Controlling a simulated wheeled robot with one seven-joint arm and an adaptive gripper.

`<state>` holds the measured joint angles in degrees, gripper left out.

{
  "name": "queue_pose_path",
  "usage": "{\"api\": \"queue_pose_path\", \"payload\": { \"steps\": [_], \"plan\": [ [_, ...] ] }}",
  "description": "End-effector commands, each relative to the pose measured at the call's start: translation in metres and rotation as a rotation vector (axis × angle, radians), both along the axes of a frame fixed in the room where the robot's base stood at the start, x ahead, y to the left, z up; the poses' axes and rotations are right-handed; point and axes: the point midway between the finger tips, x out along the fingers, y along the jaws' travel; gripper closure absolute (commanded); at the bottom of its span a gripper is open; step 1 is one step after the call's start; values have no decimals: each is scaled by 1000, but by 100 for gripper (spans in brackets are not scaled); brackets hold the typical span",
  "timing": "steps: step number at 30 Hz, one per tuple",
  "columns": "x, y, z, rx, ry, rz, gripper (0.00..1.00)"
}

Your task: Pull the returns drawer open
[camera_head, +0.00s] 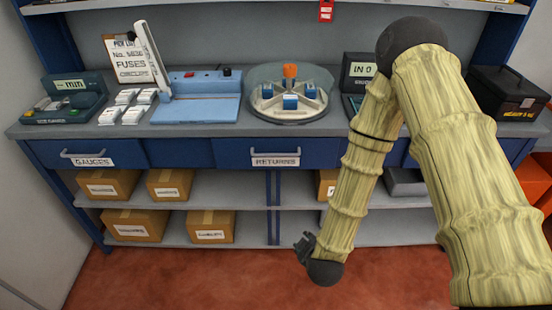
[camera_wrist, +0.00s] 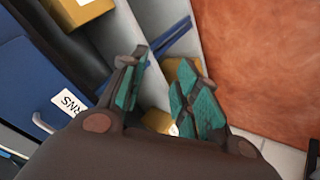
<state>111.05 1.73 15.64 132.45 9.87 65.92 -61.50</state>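The returns drawer (camera_head: 230,153) is blue and sits shut in the bench front. Its white bar handle (camera_head: 275,152) is above the RETURNS label (camera_head: 276,161). In the wrist view the drawer's label (camera_wrist: 69,103) and handle (camera_wrist: 42,123) show at the left, partly cut off by my gripper's body. My gripper (camera_head: 304,247) hangs low in front of the shelves, below and to the right of the drawer handle. In the wrist view its teal-padded fingers (camera_wrist: 165,85) are apart with nothing between them.
The gauges drawer (camera_head: 85,153) is shut at the left. Cardboard boxes (camera_head: 135,226) stand on the shelves below. A round carousel (camera_head: 289,95) sits on the bench above the returns drawer. My arm covers the bench front to the right. Red floor (camera_head: 190,280) in front is clear.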

Motion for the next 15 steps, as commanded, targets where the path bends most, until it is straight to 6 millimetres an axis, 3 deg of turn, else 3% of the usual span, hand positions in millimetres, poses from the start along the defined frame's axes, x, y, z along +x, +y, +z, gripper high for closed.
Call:
{"api": "queue_pose_path", "payload": {
  "steps": [1,6,10,15],
  "plan": [
    [21,12,13,-44,-71,44,68],
    [76,45,68,-244,-294,173,68],
    [108,66,111,-406,-435,231,68],
    [132,84,155,-574,-550,264,68]
  ]
}}
